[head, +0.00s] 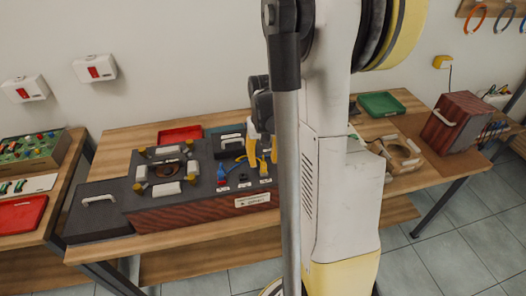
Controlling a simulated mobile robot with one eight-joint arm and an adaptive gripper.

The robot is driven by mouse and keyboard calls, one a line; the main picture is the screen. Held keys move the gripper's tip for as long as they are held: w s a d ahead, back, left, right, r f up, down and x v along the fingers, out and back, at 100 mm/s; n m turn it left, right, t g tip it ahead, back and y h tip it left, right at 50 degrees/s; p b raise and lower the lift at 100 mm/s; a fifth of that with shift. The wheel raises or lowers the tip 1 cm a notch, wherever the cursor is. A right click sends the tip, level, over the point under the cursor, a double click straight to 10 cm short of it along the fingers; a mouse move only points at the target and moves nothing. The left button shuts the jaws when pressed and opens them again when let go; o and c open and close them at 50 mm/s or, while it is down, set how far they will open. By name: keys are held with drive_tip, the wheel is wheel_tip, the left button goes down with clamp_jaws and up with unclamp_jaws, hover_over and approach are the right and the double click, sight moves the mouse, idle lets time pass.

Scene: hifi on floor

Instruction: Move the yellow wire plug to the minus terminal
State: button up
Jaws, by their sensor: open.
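A dark-topped box with a reddish wood front (215,209) stands on the wooden table. Its right part bears a small row of terminals with white labels (243,184), too small to read, so I cannot tell which is minus. A blue plug (222,171) stands at the left of this row. A small yellow piece (263,166), possibly the yellow wire plug, is at the right of the row, just below my gripper. My gripper (262,152), with yellow fingers, is open above the row's right end. My column hides part of the gripper and the box's right end.
White blocks (190,168) ring a coil on the box's left part. A dark grey case (98,213) lies to its left, a red tray (180,134) behind. A green tray (381,104) and a wood-sided box (461,122) are at the right.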

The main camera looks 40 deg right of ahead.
drive_tip(key=shift+f, duration=1.25)
drive_tip(key=c, duration=0.9)
clamp_jaws()
drive_tip(key=shift+r, duration=0.75)
drive_tip(key=shift+r+p, duration=1.35)
drive_tip(key=shift+r, duration=0.3)
